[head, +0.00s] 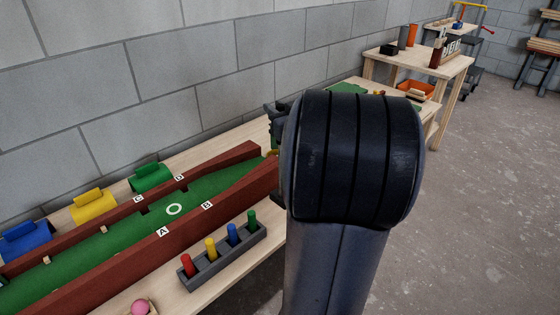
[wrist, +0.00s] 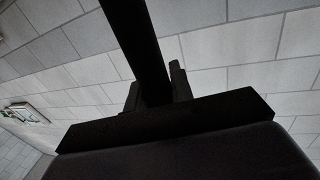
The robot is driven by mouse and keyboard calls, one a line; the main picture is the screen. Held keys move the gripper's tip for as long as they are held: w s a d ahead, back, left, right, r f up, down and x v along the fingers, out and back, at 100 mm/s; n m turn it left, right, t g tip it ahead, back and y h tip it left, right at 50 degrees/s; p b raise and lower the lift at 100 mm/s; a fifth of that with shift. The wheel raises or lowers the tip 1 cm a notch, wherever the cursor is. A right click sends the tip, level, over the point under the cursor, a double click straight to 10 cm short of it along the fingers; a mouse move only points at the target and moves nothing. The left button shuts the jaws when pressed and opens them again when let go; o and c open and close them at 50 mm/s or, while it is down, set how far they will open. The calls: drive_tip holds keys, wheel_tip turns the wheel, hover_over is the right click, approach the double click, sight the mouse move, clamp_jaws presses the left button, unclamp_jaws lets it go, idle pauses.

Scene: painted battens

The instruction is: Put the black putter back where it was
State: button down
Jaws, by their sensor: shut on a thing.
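My gripper (wrist: 156,82) shows in the wrist view with its two dark fingers shut on a long black bar (wrist: 146,45), which looks like the black putter. The bar runs from between the fingers up past the top edge of the view, slightly tilted; its ends are out of sight. In the head view my arm hides most of the gripper; only a dark edge of it shows beside the arm, over the far end of the green lane (head: 85,258). I cannot see the putter there. The lane has red-brown side walls, letters A to D and a white ring.
A grey rack (head: 222,258) holds red, yellow, blue and green pegs in front of the lane. Blue (head: 25,240), yellow (head: 93,206) and green (head: 151,177) containers stand behind it, near the block wall. A pink ball (head: 140,307) sits at the front. Grey floor on the right is open.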

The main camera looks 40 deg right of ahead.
drive_tip(key=shift+f+b, duration=0.85)
drive_tip(key=shift+f, duration=2.15)
drive_tip(key=shift+f, duration=0.15)
drive_tip(key=c, duration=1.2)
unclamp_jaws()
drive_tip(key=shift+c, duration=0.2)
drive_tip(key=s+a+p, duration=0.1)
drive_tip(key=s, duration=1.1)
drive_tip(key=shift+a, duration=0.4)
